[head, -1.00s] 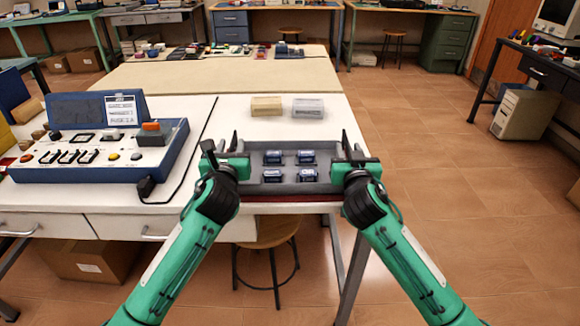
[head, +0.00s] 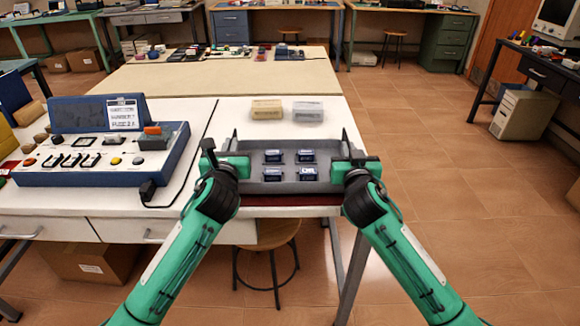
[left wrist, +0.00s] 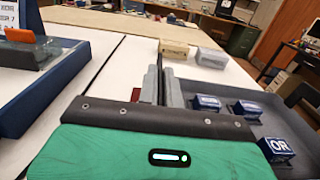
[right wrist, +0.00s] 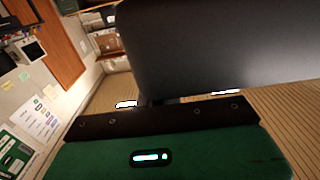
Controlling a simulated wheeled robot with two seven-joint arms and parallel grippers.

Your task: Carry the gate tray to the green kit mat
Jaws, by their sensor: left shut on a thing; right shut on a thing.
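The gate tray (head: 260,187) is a grey, shallow tray with several small dark blue gate blocks (head: 307,174) in it. It is at the near right end of the white table. My left gripper (head: 229,152) is shut on its left wall and my right gripper (head: 350,152) on its right wall. The left wrist view shows the tray floor (left wrist: 245,122) and a block marked OR. In the right wrist view a grey surface, apparently the tray (right wrist: 220,50), hides much of the scene. I see no green kit mat.
A dark red strip (head: 285,198) shows below the tray's near edge. Behind the tray stand a tan box (head: 266,110) and a pale grey box (head: 308,111). A blue switch console (head: 100,155) with a cable is to the left. A stool (head: 268,240) stands below. Open floor lies to the right.

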